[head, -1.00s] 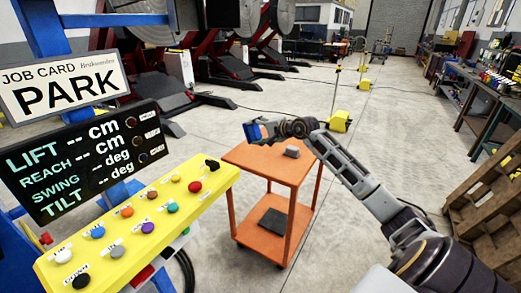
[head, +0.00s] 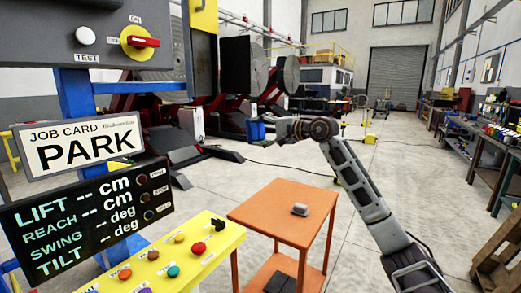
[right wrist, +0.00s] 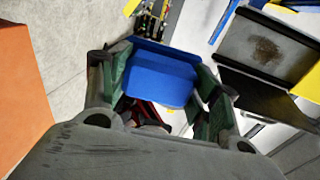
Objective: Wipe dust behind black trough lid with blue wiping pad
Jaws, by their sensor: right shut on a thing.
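The blue wiping pad (head: 257,131) is held in my right gripper (head: 268,125), raised above and beyond the orange cart in the head view. In the right wrist view the pad (right wrist: 160,75) sits between the two green-lined fingers of the gripper (right wrist: 163,88). At the upper right of that view is a grey panel with a dark brown dusty patch (right wrist: 265,50). A black flat panel (right wrist: 256,92), which looks like the trough lid, lies just below it. The pad is apart from both. My left gripper is not in view.
The orange cart (head: 264,212) carries a small grey block (head: 299,209) on top. A yellow button panel (head: 205,255) and a black display (head: 90,222) stand at the left. Large red and grey machines stand behind.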

